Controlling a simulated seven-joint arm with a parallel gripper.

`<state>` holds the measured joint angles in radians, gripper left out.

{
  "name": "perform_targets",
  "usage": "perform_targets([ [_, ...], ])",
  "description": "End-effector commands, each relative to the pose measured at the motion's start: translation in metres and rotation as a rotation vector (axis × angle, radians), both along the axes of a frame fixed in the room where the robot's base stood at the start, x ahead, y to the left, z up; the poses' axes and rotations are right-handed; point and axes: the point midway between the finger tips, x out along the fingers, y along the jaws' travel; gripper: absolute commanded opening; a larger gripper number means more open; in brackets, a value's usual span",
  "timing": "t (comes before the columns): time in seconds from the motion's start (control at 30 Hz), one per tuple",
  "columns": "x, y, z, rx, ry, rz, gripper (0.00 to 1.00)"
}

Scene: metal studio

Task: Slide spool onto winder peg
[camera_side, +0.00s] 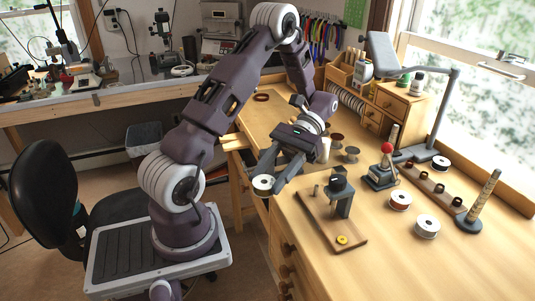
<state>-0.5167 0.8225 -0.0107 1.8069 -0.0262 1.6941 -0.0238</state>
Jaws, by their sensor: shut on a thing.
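My gripper (277,169) is in the middle of the side view, at the left edge of the wooden bench, with its fingers pointing down. It is shut on a pale spool (263,185), held near its fingertips beside the bench's edge. The winder (340,195) stands to the right, a dark upright on a wooden base board (335,232) with a yellow round piece (342,240) at its front. A short peg shows at the board's left side (317,191). The spool and the winder are apart.
Bare bench lies right of the board.

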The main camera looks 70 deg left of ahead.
Motion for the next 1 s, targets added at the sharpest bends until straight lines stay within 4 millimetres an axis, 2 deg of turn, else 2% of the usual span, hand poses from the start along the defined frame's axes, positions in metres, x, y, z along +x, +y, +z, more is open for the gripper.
perform_targets([
  [0.1,0.027,-0.016,0.007,0.0,-0.002,0.306,0.02],
  [0.17,0.044,-0.019,0.012,0.001,-0.002,0.44,0.02],
  [0.3,0.078,-0.014,0.024,0.002,-0.003,0.67,0.02],
  [0.43,0.101,-0.003,0.034,0.003,-0.004,0.811,0.02],
  [0.63,0.112,0.003,0.034,0.002,0.0,0.883,0.02],
  [1.0,0.111,0.003,-0.003,0.002,-0.001,0.878,0.02],
])
